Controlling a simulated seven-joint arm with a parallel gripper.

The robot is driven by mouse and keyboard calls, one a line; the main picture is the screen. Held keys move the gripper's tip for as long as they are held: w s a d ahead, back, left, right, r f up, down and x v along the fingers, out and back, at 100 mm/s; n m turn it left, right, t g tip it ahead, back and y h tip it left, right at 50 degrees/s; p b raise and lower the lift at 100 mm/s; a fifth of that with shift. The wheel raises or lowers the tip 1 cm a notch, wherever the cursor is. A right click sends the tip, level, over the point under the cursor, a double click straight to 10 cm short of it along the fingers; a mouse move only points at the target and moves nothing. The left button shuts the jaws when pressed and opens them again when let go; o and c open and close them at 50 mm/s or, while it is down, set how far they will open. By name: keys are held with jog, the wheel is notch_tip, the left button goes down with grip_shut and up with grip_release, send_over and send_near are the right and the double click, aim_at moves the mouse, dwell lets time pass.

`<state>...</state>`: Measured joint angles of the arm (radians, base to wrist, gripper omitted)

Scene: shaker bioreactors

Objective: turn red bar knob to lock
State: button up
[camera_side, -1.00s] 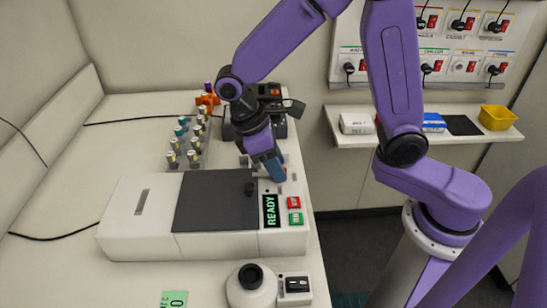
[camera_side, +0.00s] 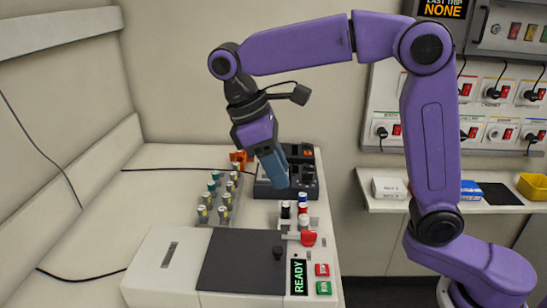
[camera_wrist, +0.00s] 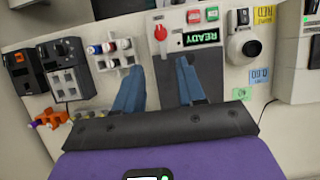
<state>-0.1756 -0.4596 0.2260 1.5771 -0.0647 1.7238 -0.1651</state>
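The red bar knob (camera_side: 308,238) is on the back right part of the white shaker machine (camera_side: 160,285), beside the dark lid (camera_side: 240,265). It also shows in the wrist view (camera_wrist: 160,33), just beyond my fingertips. Any lock marking by it is too small to read. My gripper (camera_side: 281,184) is in the air above and behind the knob, clear of it. In the wrist view my gripper (camera_wrist: 159,62) has its two blue fingers spread apart with nothing between them. The machine's display (camera_side: 298,277) reads READY.
A red button (camera_side: 321,270) and a green button (camera_side: 323,288) are right of the display. Small capped tubes (camera_side: 302,207) stand just behind the knob. A rack of vials (camera_side: 218,198) is to the left, and a dark device (camera_side: 300,172) is behind. The bench front left is clear.

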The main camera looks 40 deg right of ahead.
jog(key=shift+v, duration=0.9)
jog(key=s+d+f+n+t+y, duration=0.1)
jog(key=s+d+f, duration=0.5)
jog(key=s, duration=0.4)
jog(key=s+d+f+n+t+y, duration=0.2)
jog(key=s+d+f, duration=0.4)
jog(key=s, duration=0.5)
jog(key=shift+d+f+y, duration=0.2)
jog(key=shift+d+y, duration=0.1)
jog(key=shift+d, duration=0.4)
